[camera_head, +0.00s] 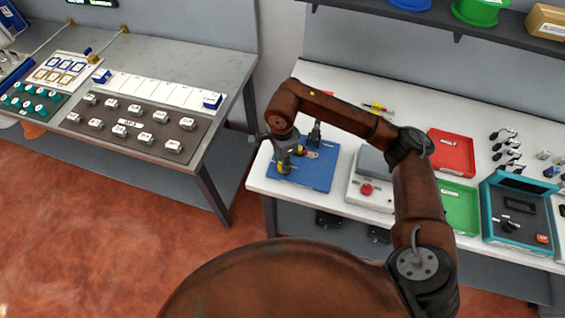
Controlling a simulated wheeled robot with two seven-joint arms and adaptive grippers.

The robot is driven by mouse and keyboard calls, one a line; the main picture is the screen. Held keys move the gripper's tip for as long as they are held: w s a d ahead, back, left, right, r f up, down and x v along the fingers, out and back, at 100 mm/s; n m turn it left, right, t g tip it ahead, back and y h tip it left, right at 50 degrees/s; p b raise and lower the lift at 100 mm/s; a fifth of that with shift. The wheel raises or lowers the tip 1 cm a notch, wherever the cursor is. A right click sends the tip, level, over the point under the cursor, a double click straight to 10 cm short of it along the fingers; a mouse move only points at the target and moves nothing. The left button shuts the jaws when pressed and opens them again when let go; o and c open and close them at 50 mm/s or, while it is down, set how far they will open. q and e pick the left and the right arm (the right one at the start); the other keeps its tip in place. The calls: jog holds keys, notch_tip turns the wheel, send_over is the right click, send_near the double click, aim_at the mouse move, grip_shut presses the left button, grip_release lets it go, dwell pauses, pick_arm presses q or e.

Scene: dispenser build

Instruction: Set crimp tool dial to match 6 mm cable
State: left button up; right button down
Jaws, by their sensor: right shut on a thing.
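A blue mat (318,178) lies at the left end of the white bench. The crimp tool (314,136), with a dark upright part and small red and yellow parts, appears to stand on this mat. My right gripper (284,162) points down at the mat's left side and is shut on a small part of the tool. The gripper and wrist hide most of what it holds, so the dial and its setting cannot be read. No 6 mm cable can be made out. My left gripper is out of view.
Right of the mat stand a grey-white box with a red button (366,190), a red tray (451,152), a green tray (459,205) and a teal case (518,216). A shelf (470,29) hangs above. A grey table (180,66) with parts stands left, across a gap.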

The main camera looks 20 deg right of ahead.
jog(key=shift+m, duration=0.3)
jog(key=m, duration=0.2)
jog(key=shift+m, duration=0.3)
jog(key=m, duration=0.3)
jog(key=shift+r, duration=0.1)
jog(key=m+p, duration=0.1)
jog(key=m, duration=0.6)
jog(key=m+p, duration=0.2)
jog(key=m, duration=0.3)
jog(key=m+p, duration=0.1)
jog(key=m, duration=0.4)
jog(key=shift+w+m+p, duration=0.1)
jog(key=shift+m+p, duration=0.2)
jog(key=shift+m, duration=0.1)
jog(key=c, duration=1.6)
grip_release()
